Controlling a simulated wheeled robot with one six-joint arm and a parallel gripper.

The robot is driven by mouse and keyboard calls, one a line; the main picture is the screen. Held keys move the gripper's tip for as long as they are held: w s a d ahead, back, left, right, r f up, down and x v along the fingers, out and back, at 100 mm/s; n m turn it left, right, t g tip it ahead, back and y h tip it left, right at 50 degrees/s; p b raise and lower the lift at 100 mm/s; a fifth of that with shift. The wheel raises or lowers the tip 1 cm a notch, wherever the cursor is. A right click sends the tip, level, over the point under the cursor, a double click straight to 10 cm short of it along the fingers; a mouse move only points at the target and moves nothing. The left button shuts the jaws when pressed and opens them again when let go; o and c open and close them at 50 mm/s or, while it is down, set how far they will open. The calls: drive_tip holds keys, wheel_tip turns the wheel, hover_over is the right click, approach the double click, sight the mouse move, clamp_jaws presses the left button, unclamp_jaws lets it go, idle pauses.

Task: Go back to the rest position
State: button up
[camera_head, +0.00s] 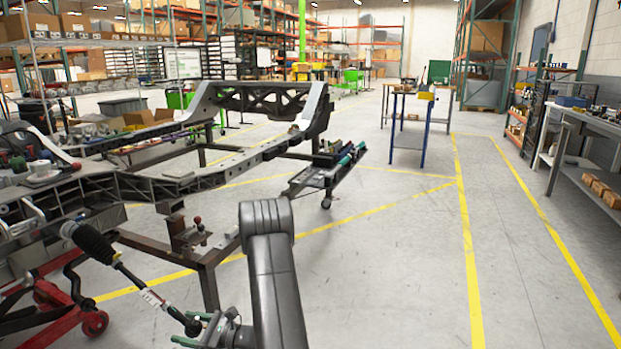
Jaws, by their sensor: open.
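My arm rises in the lower middle of the head view, with its grey elbow at the top and its forearm bent down towards the bottom edge. My gripper (191,331) is low in the picture, left of the arm, with its green-tipped fingers apart. I see nothing held between them. The fingers are close to the lower end of a dark rod with a rubber boot (92,240) in the picture; I cannot tell whether they touch. The bottom edge cuts off part of my wrist.
The chassis frame (245,158) on its metal stand fills the left and centre. A red wheeled stand (72,308) is at lower left. A low cart (322,172) stands behind my arm. The floor (400,260) to the right is clear, with a workbench (590,150) along the right wall.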

drive_tip(key=shift+d, duration=0.1)
drive_tip(key=s+d+p, duration=0.2)
drive_tip(key=d, duration=1.2)
drive_tip(key=a, duration=0.4)
drive_tip(key=w+a+b, duration=0.1)
drive_tip(key=a, duration=0.4)
drive_tip(key=w+a+b, duration=0.1)
drive_tip(key=a, duration=0.4)
drive_tip(key=shift+a+f, duration=0.1)
drive_tip(key=shift+a, duration=0.15)
drive_tip(key=shift+d+n+t, duration=0.15)
drive_tip(key=shift+n+t, duration=0.25)
drive_tip(key=shift+t, duration=0.1)
drive_tip(key=shift+w+n+t+h+b, duration=0.1)
drive_tip(key=shift+n+t+h+b, duration=0.2)
drive_tip(key=shift+n+t+h, duration=0.4)
drive_tip(key=n+t+h, duration=0.1)
drive_tip(key=n+t, duration=0.1)
drive_tip(key=t, duration=0.1)
drive_tip(key=shift+w+d, duration=0.15)
drive_tip(key=p+v, duration=0.1)
drive_tip(key=v, duration=1)
drive_tip(key=shift+n, duration=0.3)
drive_tip(key=shift+d, duration=0.15)
